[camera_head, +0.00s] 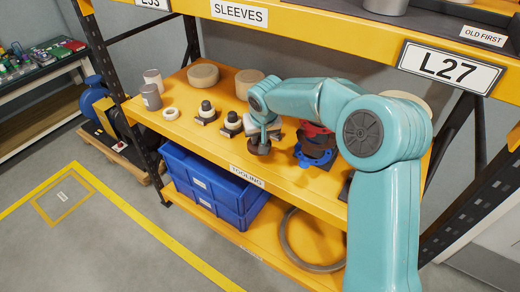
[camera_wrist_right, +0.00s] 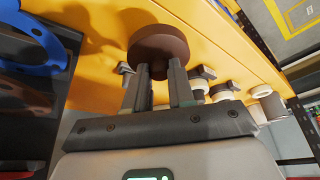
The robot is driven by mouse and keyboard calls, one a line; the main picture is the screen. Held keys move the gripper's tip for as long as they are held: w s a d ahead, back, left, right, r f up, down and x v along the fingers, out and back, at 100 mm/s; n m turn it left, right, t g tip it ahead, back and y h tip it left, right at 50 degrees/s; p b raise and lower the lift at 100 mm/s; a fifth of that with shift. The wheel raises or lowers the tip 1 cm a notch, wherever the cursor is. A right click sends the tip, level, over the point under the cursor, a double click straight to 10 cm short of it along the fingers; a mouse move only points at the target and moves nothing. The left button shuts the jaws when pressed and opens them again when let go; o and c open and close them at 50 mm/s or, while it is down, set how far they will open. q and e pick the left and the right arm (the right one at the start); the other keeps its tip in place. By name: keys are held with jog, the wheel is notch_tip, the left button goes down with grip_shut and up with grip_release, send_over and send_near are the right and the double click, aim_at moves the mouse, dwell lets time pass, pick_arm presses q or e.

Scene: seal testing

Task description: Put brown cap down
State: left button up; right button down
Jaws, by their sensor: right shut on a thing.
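The brown cap (camera_wrist_right: 158,46) is a round disc with a short stem, seen in the right wrist view between the fingertips of my right gripper (camera_wrist_right: 160,85). The fingers are shut on its stem. In the head view the brown cap (camera_head: 259,148) hangs below my right gripper (camera_head: 262,135), close to the front edge of the yellow shelf (camera_head: 300,180). I cannot tell whether the cap touches the shelf. My left gripper is not in view.
Black-and-white fittings (camera_head: 206,112) stand left of the gripper. A red part (camera_head: 318,130) and blue flanges (camera_head: 315,158) sit to its right. Tan discs (camera_head: 203,75) and grey cylinders (camera_head: 151,97) stand farther left. Bare shelf shows along the front edge. Blue crates (camera_head: 215,185) are below.

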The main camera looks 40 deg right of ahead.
notch_tip(320, 180, down, 4)
jog(key=shift+s+f, duration=0.1)
jog(key=shift+s, duration=0.05)
jog(key=shift+f, duration=0.3)
jog(key=shift+r, duration=0.1)
jog(key=shift+f+b, duration=0.2)
jog(key=shift+b, duration=0.15)
jog(key=c, duration=1)
grip_release()
jog(key=shift+o, duration=0.2)
jog(key=shift+r, duration=0.1)
jog(key=shift+r, duration=0.1)
